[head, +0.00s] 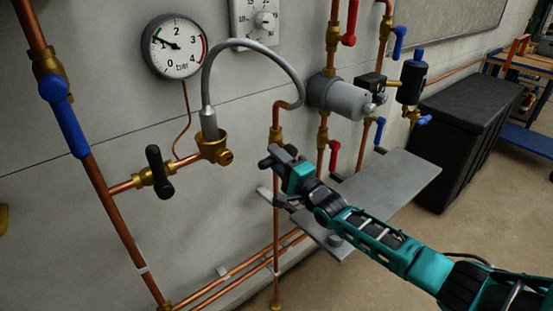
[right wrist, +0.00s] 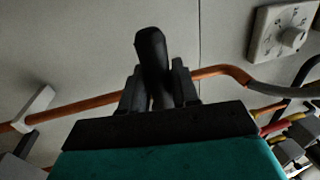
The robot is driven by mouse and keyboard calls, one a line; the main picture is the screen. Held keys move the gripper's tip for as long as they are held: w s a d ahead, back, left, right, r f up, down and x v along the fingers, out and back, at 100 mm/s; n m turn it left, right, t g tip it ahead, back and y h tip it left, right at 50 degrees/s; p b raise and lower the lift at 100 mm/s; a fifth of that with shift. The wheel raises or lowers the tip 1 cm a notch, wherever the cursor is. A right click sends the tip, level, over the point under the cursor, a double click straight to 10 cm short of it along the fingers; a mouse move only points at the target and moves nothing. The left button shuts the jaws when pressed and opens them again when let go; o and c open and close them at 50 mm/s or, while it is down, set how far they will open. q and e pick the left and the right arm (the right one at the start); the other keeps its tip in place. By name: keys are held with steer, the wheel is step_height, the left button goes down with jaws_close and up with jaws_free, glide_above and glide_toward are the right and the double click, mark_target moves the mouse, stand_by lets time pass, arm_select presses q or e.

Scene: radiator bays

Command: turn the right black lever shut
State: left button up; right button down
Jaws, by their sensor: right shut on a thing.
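The right black lever (right wrist: 151,52) shows in the right wrist view, standing up between the two dark fingers of my right gripper (right wrist: 157,90). The fingers are shut on it. In the head view my right gripper (head: 277,161) is at the vertical copper pipe (head: 276,114) right of the gauge, and it mostly hides the lever and its valve there. Another black lever (head: 159,172) points roughly up and down on a brass valve further left, apart from my gripper. My left gripper is not in view.
A pressure gauge (head: 174,45) and a grey hose (head: 295,75) are above left of my gripper. A grey shelf (head: 395,180) lies beneath my right arm. Red levers (head: 333,155) and a grey cylinder (head: 345,98) are close on the right. A black chest (head: 460,130) stands further right.

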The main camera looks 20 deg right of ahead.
stand_by(0.5)
steer(key=c, duration=1)
jaws_free()
steer(key=shift+o, duration=0.2)
steer(key=shift+s, duration=0.1)
steer(key=v, duration=1.2)
steer(key=shift+s+p, duration=0.35)
steer(key=shift+d+f, duration=0.1)
steer(key=shift+f, duration=0.05)
